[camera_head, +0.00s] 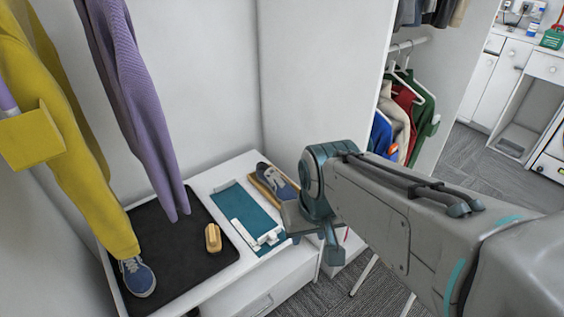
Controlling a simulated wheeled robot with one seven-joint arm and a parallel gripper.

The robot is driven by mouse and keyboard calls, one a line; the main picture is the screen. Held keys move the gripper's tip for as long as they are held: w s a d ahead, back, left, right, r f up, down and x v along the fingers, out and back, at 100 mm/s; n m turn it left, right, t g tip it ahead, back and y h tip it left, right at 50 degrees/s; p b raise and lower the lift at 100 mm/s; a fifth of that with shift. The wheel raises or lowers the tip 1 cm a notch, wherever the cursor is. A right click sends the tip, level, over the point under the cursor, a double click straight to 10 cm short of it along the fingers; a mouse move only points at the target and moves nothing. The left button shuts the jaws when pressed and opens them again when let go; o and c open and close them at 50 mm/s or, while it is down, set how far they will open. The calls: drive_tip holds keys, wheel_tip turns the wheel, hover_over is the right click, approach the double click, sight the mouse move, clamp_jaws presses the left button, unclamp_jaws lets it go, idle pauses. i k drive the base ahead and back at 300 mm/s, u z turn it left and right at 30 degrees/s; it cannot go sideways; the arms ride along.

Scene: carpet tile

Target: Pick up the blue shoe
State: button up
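A blue shoe (137,277) with a pale sole and light laces lies on the black mat (180,250) at the lower left, just below the hem of the hanging yellow garment. A second, grey-blue shoe (275,182) sits on a tan wooden piece farther back, close to my arm's bent joint. My arm reaches in from the right and ends its visible run beside this second shoe.
A tan brush-like block (213,238) lies on the black mat. A teal sheet (243,207) with a white bracket-like item (258,236) lies right of it on the white cabinet. Yellow (62,130) and purple (138,100) garments hang over the left side.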

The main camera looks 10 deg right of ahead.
sight(268, 176)
drive_tip(key=z, duration=1.25)
drive_tip(key=i, duration=0.7)
drive_tip(key=u, duration=1.45)
